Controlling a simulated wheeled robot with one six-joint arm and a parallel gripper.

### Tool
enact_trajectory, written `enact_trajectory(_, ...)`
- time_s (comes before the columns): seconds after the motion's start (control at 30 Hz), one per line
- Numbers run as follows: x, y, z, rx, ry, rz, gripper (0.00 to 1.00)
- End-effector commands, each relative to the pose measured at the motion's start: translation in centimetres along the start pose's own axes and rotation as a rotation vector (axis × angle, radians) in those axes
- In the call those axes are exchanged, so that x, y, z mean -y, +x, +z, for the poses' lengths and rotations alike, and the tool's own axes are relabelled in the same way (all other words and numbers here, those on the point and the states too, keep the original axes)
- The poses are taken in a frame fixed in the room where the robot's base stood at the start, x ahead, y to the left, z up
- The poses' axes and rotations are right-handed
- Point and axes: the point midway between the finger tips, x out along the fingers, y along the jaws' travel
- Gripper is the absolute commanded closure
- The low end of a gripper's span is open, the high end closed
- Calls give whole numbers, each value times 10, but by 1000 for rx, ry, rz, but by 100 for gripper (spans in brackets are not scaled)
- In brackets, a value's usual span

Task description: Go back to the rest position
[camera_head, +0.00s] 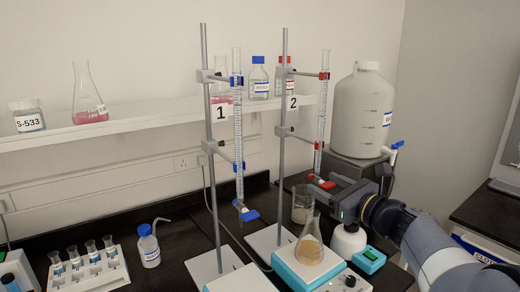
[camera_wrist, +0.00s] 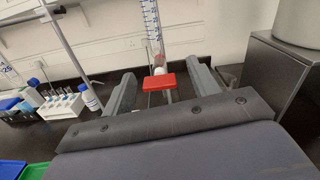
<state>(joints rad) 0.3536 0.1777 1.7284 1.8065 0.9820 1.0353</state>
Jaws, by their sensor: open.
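My gripper (camera_head: 328,189) is at the red stopcock (camera_head: 321,181) at the foot of the right-hand burette (camera_head: 322,110), on the stand marked 2. In the wrist view my gripper (camera_wrist: 163,75) is open, and the red stopcock (camera_wrist: 159,82) shows between its two fingers with a gap on each side. The burette (camera_wrist: 152,30) rises behind it. A conical flask (camera_head: 309,249) with pale tan contents stands below on a blue-and-white stirrer (camera_head: 292,270). My arm reaches in from the lower right.
The left burette (camera_head: 238,120) has a blue stopcock. A beaker (camera_head: 302,205) and white bottle (camera_head: 348,242) stand close below my gripper. A large white carboy (camera_head: 361,112) sits on a dark box (camera_head: 350,168) behind. The wash bottle (camera_head: 148,246) and vial rack (camera_head: 90,269) are left.

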Motion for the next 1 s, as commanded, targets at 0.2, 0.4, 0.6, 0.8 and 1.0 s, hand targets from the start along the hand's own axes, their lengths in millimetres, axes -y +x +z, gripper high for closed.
enact_trajectory(0.2,1,-42,0,-1,0,-5,43)
enact_trajectory(0.4,0,-71,0,0,0,-3,43)
enact_trajectory(0.6,-2,-61,1,0,3,7,43)
enact_trajectory(0.8,-1,-29,1,0,3,6,43)
enact_trajectory(1.0,-2,9,1,0,4,6,43)
